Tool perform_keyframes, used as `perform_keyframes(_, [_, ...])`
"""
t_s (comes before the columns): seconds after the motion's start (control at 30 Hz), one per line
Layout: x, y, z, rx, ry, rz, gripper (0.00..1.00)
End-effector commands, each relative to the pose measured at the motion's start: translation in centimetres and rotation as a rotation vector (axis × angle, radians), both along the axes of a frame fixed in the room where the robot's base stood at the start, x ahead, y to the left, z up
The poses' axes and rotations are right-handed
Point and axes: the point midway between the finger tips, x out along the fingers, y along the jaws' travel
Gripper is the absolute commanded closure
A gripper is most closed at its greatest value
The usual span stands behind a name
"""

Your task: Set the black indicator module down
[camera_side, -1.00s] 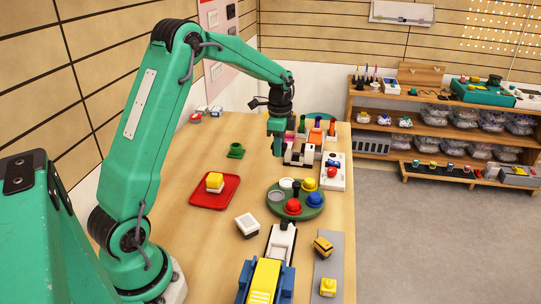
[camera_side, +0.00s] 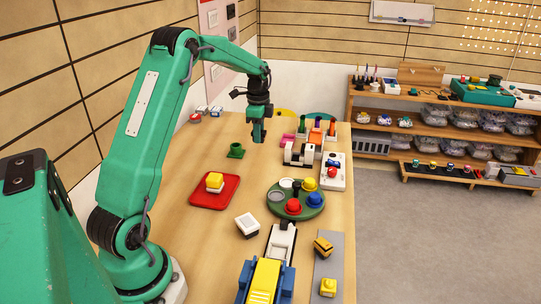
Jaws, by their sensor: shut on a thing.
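My green gripper (camera_side: 258,134) is above the far part of the wooden table, to the right of a green fixture and to the left of the white and black blocks. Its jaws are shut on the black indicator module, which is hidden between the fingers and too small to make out. The fingers point down. I cannot tell how high they are above the table.
A green fixture (camera_side: 235,150) stands left of the gripper. A round green tray (camera_side: 314,211) carries several coloured buttons. White and black blocks (camera_side: 299,154) stand to the right. Bare tabletop lies between.

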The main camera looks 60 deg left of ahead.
Motion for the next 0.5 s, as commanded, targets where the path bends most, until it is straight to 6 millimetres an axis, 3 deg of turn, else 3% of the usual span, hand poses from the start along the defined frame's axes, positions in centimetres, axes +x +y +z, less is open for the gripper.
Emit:
perform_keyframes(0.03, [-0.5, 1.9, 0.0, 0.001, -0.001, 0.01, 0.97])
perform_keyframes(0.2, [-2.2, 7.1, 0.0, 0.0, 0.0, 0.019, 0.97])
perform_keyframes(0.33, [-3.4, 10.0, 0.0, 0.001, -0.001, 0.024, 0.97])
perform_keyframes(0.5, [-4.4, 11.9, 0.0, -0.001, 0.001, 0.024, 0.97])
